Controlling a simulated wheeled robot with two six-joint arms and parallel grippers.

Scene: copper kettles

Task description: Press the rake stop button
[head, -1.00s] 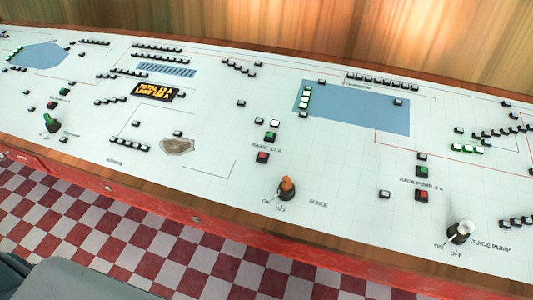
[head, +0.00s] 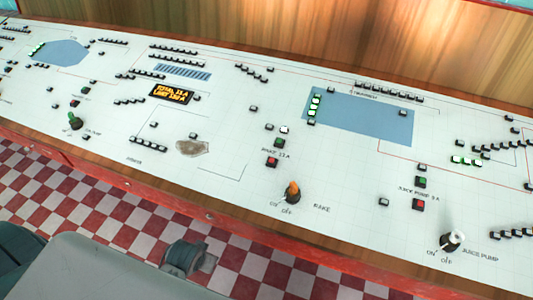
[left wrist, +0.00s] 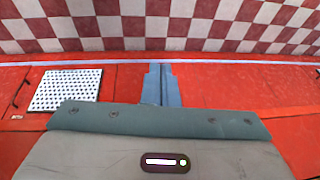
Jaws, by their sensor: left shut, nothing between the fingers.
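The red rake button (head: 272,162) sits on the white control desk (head: 235,120), below a green button (head: 280,142) and a small white lamp (head: 284,129). A printed rake label lies between the red and green buttons. The orange rake knob (head: 292,191) stands just below and right of the red button. My left gripper (left wrist: 160,84) shows in the left wrist view, with its fingers shut and empty in front of a red surface. In the head view, only grey parts of my arm show at the lower left, away from the button. My right gripper is not in view.
A juice pump red button (head: 418,204) and white knob (head: 452,240) stand to the right. A green knob (head: 75,122) stands at the left. The wooden front edge (head: 215,205) borders the desk above a checkered floor. A perforated white plate (left wrist: 66,90) shows in the left wrist view.

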